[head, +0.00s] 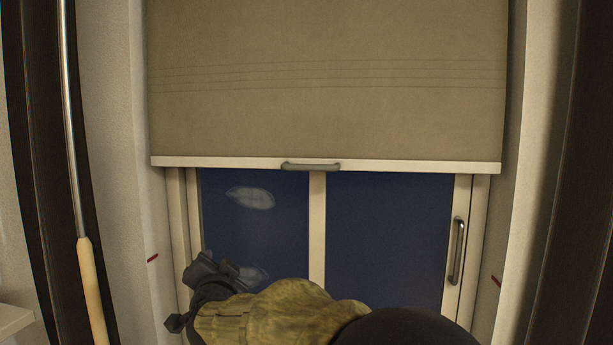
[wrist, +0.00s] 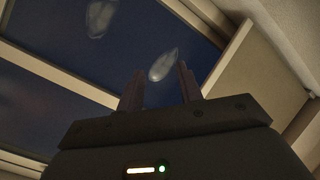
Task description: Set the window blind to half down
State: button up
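The beige blind (head: 325,120) covers the upper part of the window. Its pale bottom bar (head: 420,166) hangs level or nearly so, with a grey handle (head: 311,167) at its middle. Red marks sit on the left reveal (head: 152,258) and right reveal (head: 496,282), both lower than the bar. My gripper (head: 208,266) is at the lower left of the window, below and left of the handle and apart from it. In the wrist view my gripper's two fingers (wrist: 160,84) stand apart with nothing held between them. I cannot make out the blind's handle in the wrist view.
The window panes (head: 385,235) are dark, with pale reflections, and a window handle (head: 457,251) is on the right frame. A metal rod with a wooden grip (head: 92,290) stands at the left. A pale ledge (head: 12,318) shows at the lower left. Space between gripper and bar looks clear.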

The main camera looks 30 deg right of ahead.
aim_at(306, 169)
jog(key=s+d+r+m+g+h, duration=0.3)
jog(key=r+m+h, duration=0.4)
jog(key=m, duration=0.2)
jog(key=s+d+r+m+g+h, duration=0.3)
jog(key=r+m+h, duration=0.3)
jog(key=r+m, duration=0.2)
jog(key=s+m, duration=0.1)
jog(key=m, duration=0.1)
jog(key=shift+d+m+h+b, duration=0.3)
jog(key=shift+d+h+b, duration=0.05)
jog(key=shift+h, duration=0.05)
jog(key=shift+r, duration=0.1)
jog(key=p+x, duration=0.7)
jog(key=x, duration=1)
jog(key=shift+d, duration=0.3)
jog(key=shift+c, duration=0.3)
grip_shut()
